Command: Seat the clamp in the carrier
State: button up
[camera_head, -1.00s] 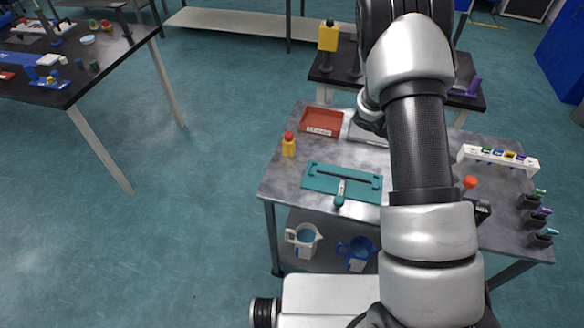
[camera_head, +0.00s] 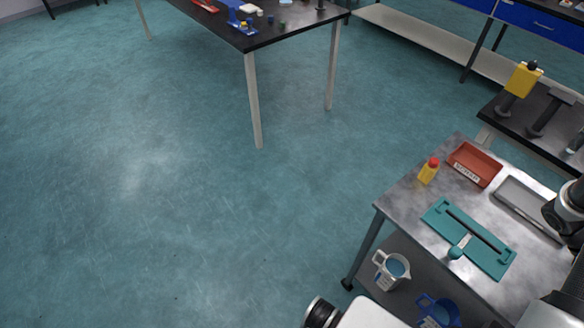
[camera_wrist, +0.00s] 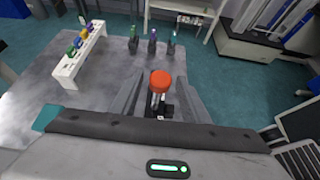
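In the wrist view my gripper (camera_wrist: 160,100) has its two dark fingers apart. An upright piece with a round orange-red knob (camera_wrist: 161,80) and a dark lower part stands between them, with a visible gap on each side. It may be the clamp; I cannot tell for sure. In the head view a teal slotted plate (camera_head: 436,217) lies on the metal table, with a short pale lever with a teal knob (camera_head: 455,253) at its front edge. No part is clearly marked as the carrier. The gripper is outside the head view.
A red tray (camera_head: 490,178), a grey tray (camera_head: 517,207) and a yellow bottle (camera_head: 428,174) stand on the table. The wrist view shows a white rack (camera_wrist: 68,68) with coloured pieces and several dark holders (camera_wrist: 152,47) at the table edge. Jugs (camera_head: 391,270) stand below.

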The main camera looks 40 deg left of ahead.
jog(key=c, duration=0.9)
jog(key=shift+r+p, duration=2.15)
jog(key=shift+r, duration=0.9)
jog(key=shift+c, duration=0.2)
